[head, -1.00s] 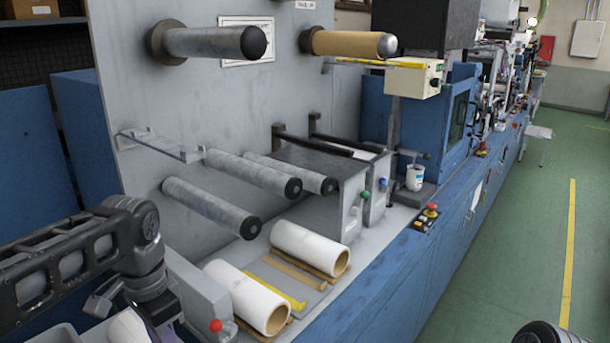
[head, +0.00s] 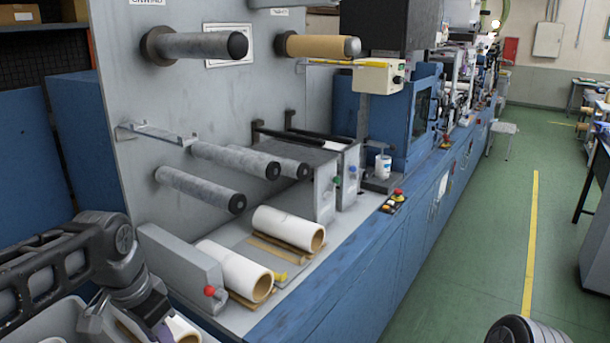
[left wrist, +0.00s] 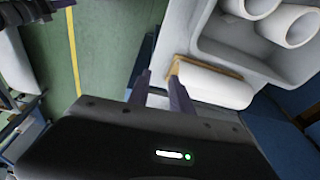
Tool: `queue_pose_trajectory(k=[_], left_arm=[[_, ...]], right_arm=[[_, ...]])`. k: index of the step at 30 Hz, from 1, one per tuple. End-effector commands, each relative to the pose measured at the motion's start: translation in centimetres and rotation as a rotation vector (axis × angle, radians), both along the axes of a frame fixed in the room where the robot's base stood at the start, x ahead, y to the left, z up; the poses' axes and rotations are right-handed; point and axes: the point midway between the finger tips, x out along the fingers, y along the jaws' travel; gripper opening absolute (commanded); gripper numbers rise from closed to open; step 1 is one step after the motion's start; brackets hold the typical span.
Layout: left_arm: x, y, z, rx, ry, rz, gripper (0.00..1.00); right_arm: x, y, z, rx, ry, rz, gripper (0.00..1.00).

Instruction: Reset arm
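My left arm (head: 90,250) comes in from the left in the head view, bent downward at its joint. My left gripper (head: 155,334) is at the bottom edge there, partly cut off, beside white rolls in a light bin. In the left wrist view my left gripper (left wrist: 160,78) shows two dark purple fingers apart with nothing clearly held between them. A white roll (left wrist: 218,86) with a tan edge lies just beyond and right of the fingers. Of my right arm only a dark rounded part (head: 515,331) shows at the bottom right; its gripper is out of view.
Two white rolls lie on the machine bed, one nearer (head: 232,268) and one farther (head: 285,230). A grey box (head: 180,268) with a red knob stands beside my left arm. Bare spindles (head: 200,190) stick out of the grey panel (head: 120,80). Green floor (head: 490,240) is open at right.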

Motion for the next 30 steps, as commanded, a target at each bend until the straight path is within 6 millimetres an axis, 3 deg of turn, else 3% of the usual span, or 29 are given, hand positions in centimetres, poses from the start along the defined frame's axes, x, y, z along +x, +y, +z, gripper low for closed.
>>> queue_pose_trajectory(k=[5, 9, 11, 13, 16, 20, 24, 27, 30], left_arm=[[3.0, -2.0, -1.5, -0.071, -0.114, 0.054, 0.26], [5.5, -4.5, -4.7, -0.154, -0.183, 0.112, 0.26], [6.4, -6.0, -7.2, -0.201, -0.203, 0.147, 0.26], [7.1, -8.0, -10.9, -0.266, -0.217, 0.203, 0.26], [6.4, -11.3, -18.5, -0.365, -0.202, 0.317, 0.26], [1.9, -14.2, -27.8, -0.439, -0.135, 0.477, 0.26], [-5.8, -16.1, -35.5, -0.441, -0.011, 0.595, 0.26], [-11.4, -17.0, -38.8, -0.417, 0.096, 0.623, 0.26], [-15.6, -17.8, -40.7, -0.395, 0.193, 0.627, 0.26]], right_arm=[[-0.1, 0.0, 0.0, 0.0, 0.002, 0.001, 0.35], [-0.1, 0.0, 0.0, 0.0, 0.002, 0.001, 0.35], [-0.1, 0.0, 0.0, 0.0, 0.002, 0.001, 0.35], [-0.1, 0.0, 0.0, 0.0, 0.002, 0.001, 0.35], [-0.1, 0.0, 0.0, 0.0, 0.002, 0.001, 0.35], [-0.1, 0.0, 0.0, 0.0, 0.002, 0.001, 0.35], [-0.1, 0.0, 0.0, 0.0, 0.002, 0.001, 0.35], [-0.1, 0.0, 0.1, 0.0, 0.002, 0.001, 0.35], [-0.1, 0.0, 0.0, 0.0, 0.002, 0.001, 0.35]])
